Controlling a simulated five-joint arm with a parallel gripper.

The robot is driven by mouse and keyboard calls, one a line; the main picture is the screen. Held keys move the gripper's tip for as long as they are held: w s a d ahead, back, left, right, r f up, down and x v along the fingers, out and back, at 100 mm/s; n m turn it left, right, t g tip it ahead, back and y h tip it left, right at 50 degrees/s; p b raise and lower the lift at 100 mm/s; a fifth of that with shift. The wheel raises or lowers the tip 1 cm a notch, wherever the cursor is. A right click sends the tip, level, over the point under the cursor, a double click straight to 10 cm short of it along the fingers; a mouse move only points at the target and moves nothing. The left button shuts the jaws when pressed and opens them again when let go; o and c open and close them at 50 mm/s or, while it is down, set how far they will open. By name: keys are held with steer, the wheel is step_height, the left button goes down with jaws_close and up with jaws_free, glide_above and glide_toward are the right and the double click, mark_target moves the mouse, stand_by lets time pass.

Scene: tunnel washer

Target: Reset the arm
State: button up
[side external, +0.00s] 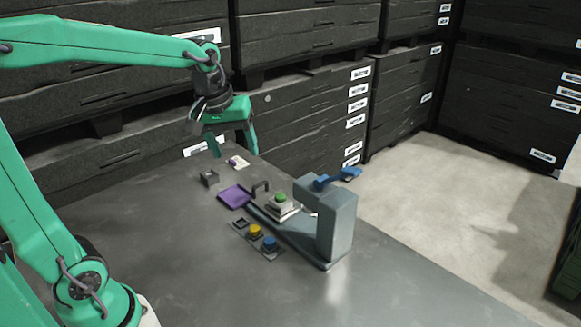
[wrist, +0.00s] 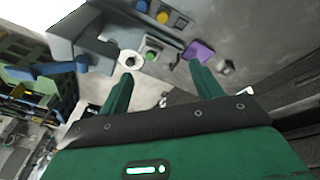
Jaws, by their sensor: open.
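My green arm reaches in from the left in the side external view. My gripper (side external: 233,148) hangs above the far edge of the metal table, its fingers apart and nothing between them. In the wrist view my gripper (wrist: 163,85) shows two green fingers spread wide. The grey machine (side external: 337,225) with a blue lever (side external: 337,178) stands on the table to the right of my gripper, clear of it. A green button-like piece (side external: 281,197) sits on a pale block beside the machine's column. The wrist view also shows this green piece (wrist: 150,55).
A purple plate (side external: 234,197) lies left of the machine. A yellow button (side external: 254,230) and a blue button (side external: 270,242) sit in a strip in front. A small grey block (side external: 209,179) is near the far edge. Dark crates (side external: 300,110) line the back. The table's near left is clear.

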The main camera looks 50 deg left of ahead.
steer(key=s+d+m+t, duration=0.1)
steer(key=s+d+m, duration=0.1)
steer(key=s+m, duration=0.2)
steer(key=s+d+f+m+t, duration=0.1)
steer(key=s+d+m, duration=0.2)
steer(key=s, duration=0.5)
steer(key=shift+s+m+t, duration=0.3)
steer(key=shift+s+m, duration=0.1)
steer(key=shift+m, duration=0.2)
